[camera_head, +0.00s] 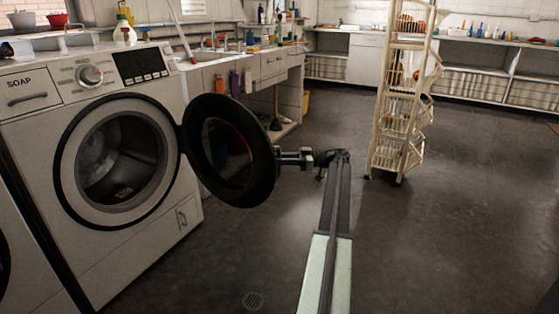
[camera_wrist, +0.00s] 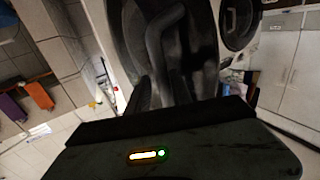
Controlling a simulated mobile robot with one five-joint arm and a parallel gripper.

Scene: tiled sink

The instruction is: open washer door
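The white washer (camera_head: 70,225) stands at the left, its round drum opening (camera_head: 118,165) uncovered. Its round black-rimmed door (camera_head: 230,150) is hinged at the opening's right side and stands swung well out from the front. My gripper (camera_head: 282,157) is at the door's right edge and appears to touch it. In the wrist view the dark door (camera_wrist: 200,45) fills the upper middle, with a curved grey bar-like part on it. My gripper's dark fingers (camera_wrist: 160,92) reach toward that part; their tips blend into the dark door, so their grip is unclear.
A tall cream rack with baskets (camera_head: 395,100) stands right of my arm. A sink counter (camera_head: 240,60) runs behind the washer. Another machine shows at the left edge. The dark floor (camera_head: 450,210) at the right is clear.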

